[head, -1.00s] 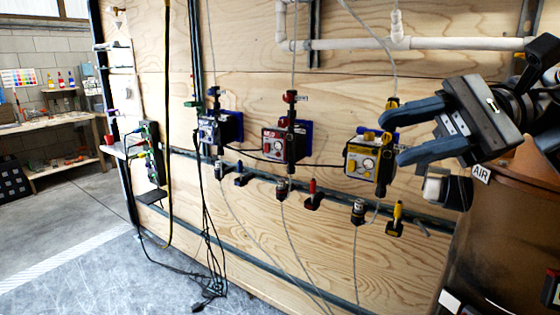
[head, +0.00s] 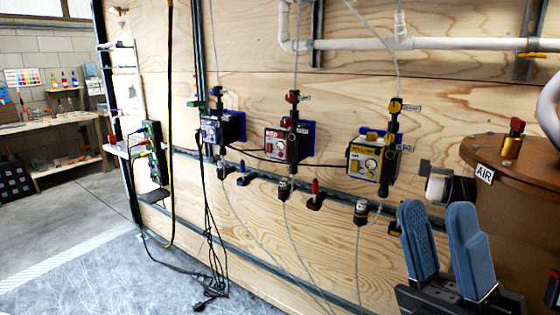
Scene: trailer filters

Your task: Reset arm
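My gripper (head: 440,225) is at the lower right of the head view, in front of the brown tank. Its two blue-padded fingers point up with a clear gap between them, and nothing is held. The yellow filter unit (head: 372,158) is mounted on the plywood wall (head: 250,60), up and left of my gripper. The red unit (head: 285,145) and the blue unit (head: 220,128) are mounted further left. The fingers partly hide a small yellow item below the yellow unit.
The brown tank (head: 530,180) marked AIR stands close at the right, with a red-and-brass valve (head: 512,138) on top. A white pipe (head: 440,44) runs along the upper wall. Cables (head: 207,240) hang at the left. The floor (head: 110,270) at lower left is open.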

